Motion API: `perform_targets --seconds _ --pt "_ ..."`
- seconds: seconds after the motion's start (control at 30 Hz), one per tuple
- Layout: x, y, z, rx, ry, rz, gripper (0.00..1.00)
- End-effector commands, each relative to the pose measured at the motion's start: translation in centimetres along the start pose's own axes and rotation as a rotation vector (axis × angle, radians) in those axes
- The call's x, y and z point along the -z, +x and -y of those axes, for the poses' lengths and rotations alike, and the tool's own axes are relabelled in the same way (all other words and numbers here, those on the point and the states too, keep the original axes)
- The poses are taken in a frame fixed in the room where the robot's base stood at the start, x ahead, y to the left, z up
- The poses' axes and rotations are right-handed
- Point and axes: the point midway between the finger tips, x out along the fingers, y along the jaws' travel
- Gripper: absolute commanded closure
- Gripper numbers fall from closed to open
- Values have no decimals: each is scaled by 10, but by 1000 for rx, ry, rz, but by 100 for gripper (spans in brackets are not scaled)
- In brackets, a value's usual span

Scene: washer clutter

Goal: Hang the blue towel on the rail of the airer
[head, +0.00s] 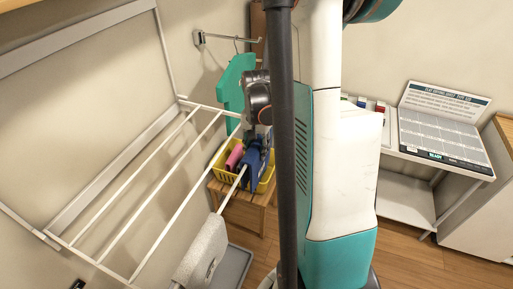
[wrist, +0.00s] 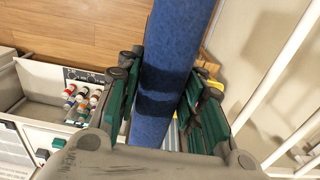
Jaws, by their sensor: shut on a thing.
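The blue towel (head: 254,166) hangs from my gripper (head: 258,132) in the head view, over the yellow basket and at the far end of the airer's front rail (head: 233,190). I cannot tell whether it touches that rail. In the wrist view the blue towel (wrist: 168,75) is a folded strip between the two green-padded fingers of my gripper (wrist: 166,85), which is shut on it. The airer (head: 110,240) is a white wall frame with several rails at the left; its rails (wrist: 285,70) show at the right in the wrist view, apart from the towel.
A pale grey towel (head: 203,252) hangs on the front rail. A yellow basket (head: 266,183) with a pink roll (head: 235,157) stands on a wooden stool (head: 240,208). A white shelf unit (head: 405,190) stands at the right.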

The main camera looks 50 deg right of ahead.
Motion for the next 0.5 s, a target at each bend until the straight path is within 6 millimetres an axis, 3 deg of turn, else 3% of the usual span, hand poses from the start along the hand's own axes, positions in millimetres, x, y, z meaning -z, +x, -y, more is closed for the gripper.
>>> perform_targets --seconds 0.2,0.23,0.3,0.5 --pt "0 0 0 0 0 0 89" --pt "0 0 0 0 0 0 61" --pt "0 0 0 0 0 0 45" --pt "0 0 0 0 0 0 42"
